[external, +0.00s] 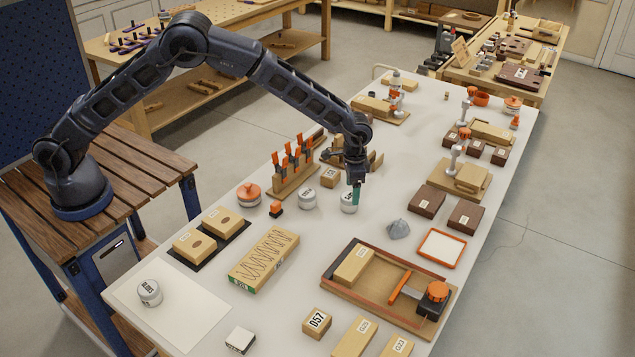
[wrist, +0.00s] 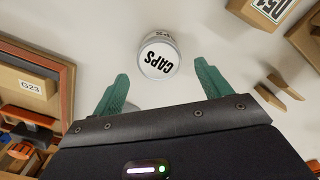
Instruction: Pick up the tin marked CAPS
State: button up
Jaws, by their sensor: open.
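The tin marked CAPS (wrist: 158,60) is a short, round, pale tin with black lettering on its lid. In the wrist view it lies ahead of and between the two green fingertips, with a gap on both sides. In the external view the tin (external: 347,204) stands on the white bench, its lettering partly hidden by my finger. My gripper (external: 356,197) points down over the tin's right side in that view. In the wrist view my gripper (wrist: 162,72) is open and empty. I cannot tell its exact height above the tin.
Another pale tin (external: 308,199) stands just left, and a third tin (external: 149,292) is at the front left. A rack with orange-handled tools (external: 293,172) is behind left. Bare bench shows in front of the CAPS tin.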

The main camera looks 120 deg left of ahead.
aim_at(350, 196)
jog(key=f, duration=0.5)
jog(key=shift+s+d, duration=0.25)
jog(key=shift+s, duration=0.1)
jog(key=shift+c, duration=0.3)
jog(key=c, duration=1.1)
